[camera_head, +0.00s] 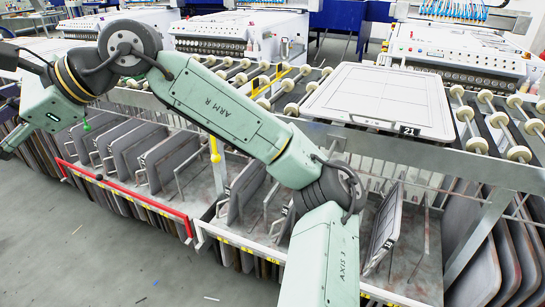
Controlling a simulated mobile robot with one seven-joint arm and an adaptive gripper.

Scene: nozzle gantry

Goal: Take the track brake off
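A yellow lever (214,150) with a round knob at its lower end hangs at the front edge of the roller track (300,88), just below my forearm. It looks like the track brake's handle, but I cannot tell for sure whether the brake is on. A yellow bar (270,80) lies slantwise over the rollers behind my arm. My arm reaches across the picture to the left.
A framed white panel tagged 21 (382,98) lies on the rollers at right. Racks of grey panels (140,150) stand below, with a red rail (125,200) along the left rack's front. White machines (240,35) stand behind.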

